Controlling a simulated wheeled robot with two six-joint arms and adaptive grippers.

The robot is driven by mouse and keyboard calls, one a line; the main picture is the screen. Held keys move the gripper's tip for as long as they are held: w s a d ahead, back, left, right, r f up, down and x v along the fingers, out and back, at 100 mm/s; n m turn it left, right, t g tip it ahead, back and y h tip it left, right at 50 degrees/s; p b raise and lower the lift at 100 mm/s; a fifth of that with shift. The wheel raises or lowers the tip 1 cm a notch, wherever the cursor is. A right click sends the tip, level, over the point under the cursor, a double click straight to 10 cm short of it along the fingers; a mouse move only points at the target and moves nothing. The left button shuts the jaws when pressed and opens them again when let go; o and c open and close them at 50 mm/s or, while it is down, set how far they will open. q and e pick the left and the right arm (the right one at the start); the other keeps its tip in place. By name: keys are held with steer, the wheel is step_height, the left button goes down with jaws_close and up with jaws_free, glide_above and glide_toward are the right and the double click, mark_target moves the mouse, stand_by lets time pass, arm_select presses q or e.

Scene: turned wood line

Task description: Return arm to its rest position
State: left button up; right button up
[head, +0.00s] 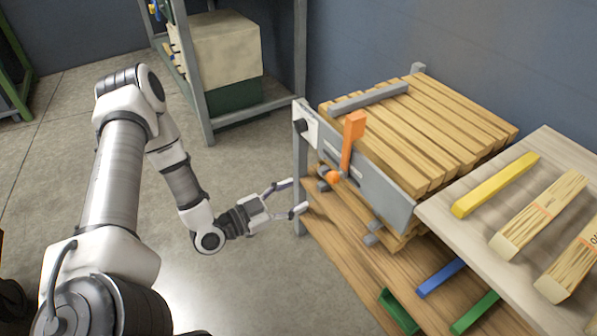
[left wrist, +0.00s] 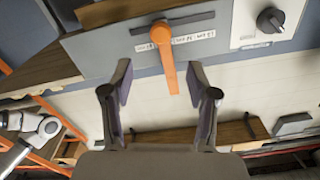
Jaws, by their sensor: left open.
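My left arm comes in from the left in the head view. Its gripper (head: 284,199) is open and empty, a little to the left of the wooden bench and below the orange lever (head: 352,145). The lever is mounted on a grey panel (head: 385,190) at the bench's end and stands upright in the head view. In the left wrist view the open fingers (left wrist: 160,100) are in the lower middle, with the orange lever (left wrist: 168,60) between and beyond them. I see no contact between fingers and lever. My right gripper is not in view.
A slatted wooden rack (head: 430,125) lies behind the panel. A pale board (head: 470,225) at right carries a yellow bar (head: 495,186) and wooden pieces. Blue (head: 441,277) and green bars lie on the lower shelf. A metal shelf with a box (head: 222,50) stands behind. Open floor lies around my arm.

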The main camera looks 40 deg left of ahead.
arm_select(q)
steer(key=s+d+f+m+g, duration=0.1)
steer(key=s+d+f+g, duration=0.25)
steer(key=d+f, duration=0.3)
steer(key=s+d+f+g, duration=0.2)
steer(key=d+f+g, duration=0.3)
steer(key=d, duration=0.3)
steer(key=s+a+f+n+g+y, duration=0.3)
steer(key=s+n+g, duration=0.1)
steer(key=s, duration=0.3)
steer(key=s+a+f+n+g+y, duration=0.3)
steer(key=s+f+y, duration=0.1)
steer(key=s, duration=0.3)
step_height(320, 180, up, 22)
steer(key=s+n+g+p, duration=0.1)
steer(key=n+p, duration=0.1)
steer(key=p, duration=1.9)
steer(key=shift+s+p, duration=0.25)
steer(key=shift+p, duration=0.15)
